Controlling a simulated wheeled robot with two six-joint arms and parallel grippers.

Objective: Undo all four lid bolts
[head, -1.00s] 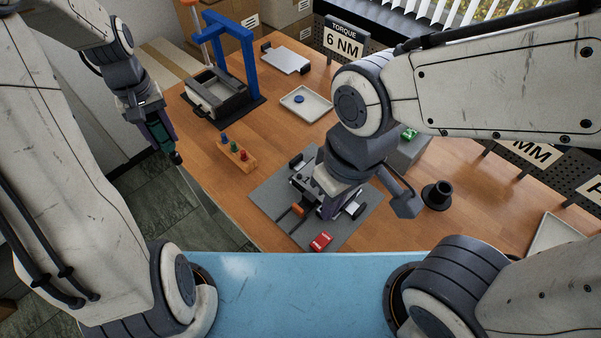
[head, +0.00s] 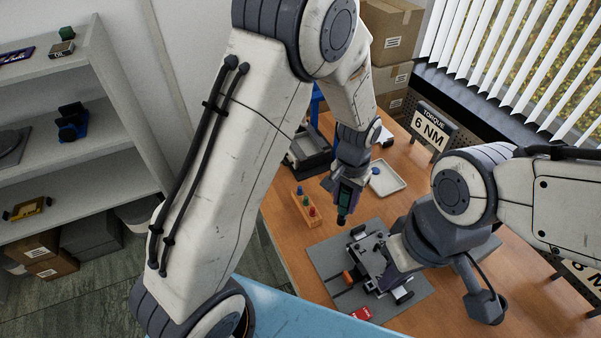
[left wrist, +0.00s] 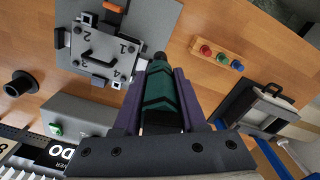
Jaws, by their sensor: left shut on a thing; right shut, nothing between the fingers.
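The lid (left wrist: 97,52) is a light plate with a black handle and printed numbers, on a fixture upon a grey mat (head: 325,257). Small dark bolts show near its corners in the left wrist view; how far they are turned cannot be told. My left gripper (head: 345,197) is shut on a green and black driver tool (left wrist: 162,100). The tool points down, its tip above the table just behind the lid in the head view. My right gripper (head: 386,277) is shut and empty at the lid's right side, its fingertips partly hidden.
A wooden block (left wrist: 217,54) holds red, green and blue pieces. A grey box with a green button (left wrist: 57,129) and a black round stand (left wrist: 22,84) lie near the lid. A white tray (head: 388,178) stands behind my left gripper.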

